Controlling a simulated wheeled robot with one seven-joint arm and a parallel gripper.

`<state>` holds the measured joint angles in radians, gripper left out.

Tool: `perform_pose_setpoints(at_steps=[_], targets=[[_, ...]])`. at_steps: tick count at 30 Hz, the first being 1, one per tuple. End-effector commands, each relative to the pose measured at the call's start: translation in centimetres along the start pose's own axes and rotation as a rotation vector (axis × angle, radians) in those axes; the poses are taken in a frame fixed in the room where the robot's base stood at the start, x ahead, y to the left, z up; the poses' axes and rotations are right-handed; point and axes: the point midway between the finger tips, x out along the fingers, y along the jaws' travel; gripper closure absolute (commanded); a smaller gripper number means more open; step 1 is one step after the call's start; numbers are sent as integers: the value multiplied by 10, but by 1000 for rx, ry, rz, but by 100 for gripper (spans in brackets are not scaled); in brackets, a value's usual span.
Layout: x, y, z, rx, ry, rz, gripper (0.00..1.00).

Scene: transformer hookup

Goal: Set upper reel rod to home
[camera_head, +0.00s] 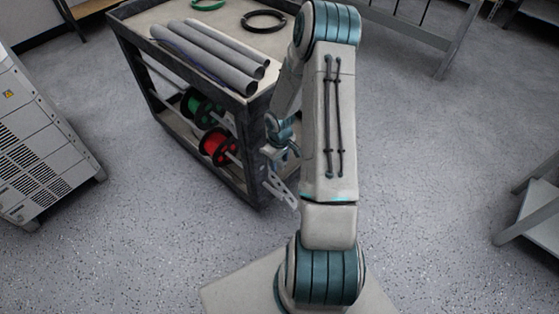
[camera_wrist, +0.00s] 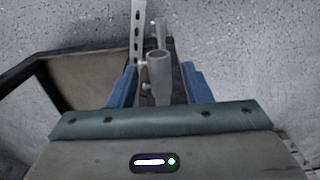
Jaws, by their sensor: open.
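In the head view a green reel (camera_head: 200,108) hangs on the upper rod (camera_head: 228,123) inside the cart. A red reel (camera_head: 218,147) sits below it. My gripper (camera_head: 287,158) is at the cart's near right side, partly hidden by my arm. In the wrist view my gripper (camera_wrist: 161,84) is open, with a blue finger on each side of a grey hollow cylindrical piece (camera_wrist: 160,70). Gaps show between it and the fingers. Whether this piece belongs to the upper rod, I cannot tell. A second similar piece (camera_wrist: 160,32) stands beyond it.
A perforated metal strip (camera_head: 281,189) sticks out from the cart's side near my gripper; it also shows in the wrist view (camera_wrist: 137,32). The cart's top (camera_head: 178,14) carries grey tubes (camera_head: 213,57) and a black cable coil (camera_head: 263,21).

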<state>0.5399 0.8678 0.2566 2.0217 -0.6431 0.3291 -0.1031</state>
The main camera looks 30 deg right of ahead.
Motion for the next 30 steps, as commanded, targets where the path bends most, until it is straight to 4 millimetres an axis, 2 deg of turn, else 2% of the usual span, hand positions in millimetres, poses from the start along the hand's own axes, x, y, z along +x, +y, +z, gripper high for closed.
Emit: perform_pose_setpoints(at_steps=[3,4,7,9,14,21,28,29,30], targets=[[0,0,0,0,0,0,55],[0,0,0,0,0,0,58],[0,0,0,0,0,0,86],[0,0,0,0,0,0,100],[0,0,-3,-1,1,0,100],[0,0,-29,-1,2,0,100],[0,-1,-29,-1,2,-1,100],[0,-1,-29,-1,2,-1,75],[0,-1,-29,-1,2,-1,64]])
